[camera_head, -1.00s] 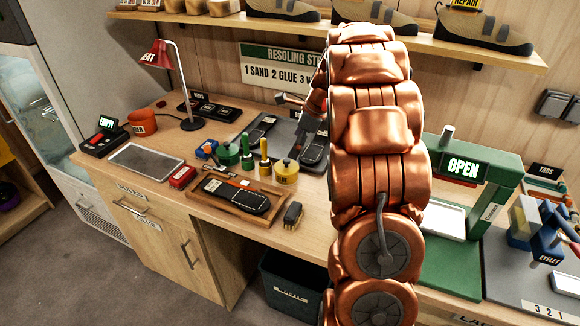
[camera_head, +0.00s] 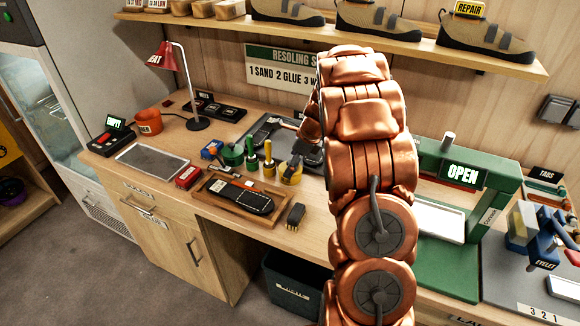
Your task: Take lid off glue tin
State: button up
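A yellow tin (camera_head: 288,177) stands on the bench behind the wooden tray. A green tin (camera_head: 232,157) stands to its left. The label on neither tin is readable. My gripper (camera_head: 295,164) points down at the top of the yellow tin and partly covers its lid. Whether the fingers touch the lid, and how far apart they are, is too small to tell. My copper arm hides the bench to the right.
A wooden tray (camera_head: 212,203) with a dark shoe sole lies in front of the tins, with a small brush (camera_head: 295,215) beside it. A green press (camera_head: 455,172) stands right of my arm.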

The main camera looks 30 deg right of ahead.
jog(key=shift+s, duration=0.1)
jog(key=c, duration=1)
jog(key=shift+c, duration=0.8)
jog(key=shift+f, duration=0.1)
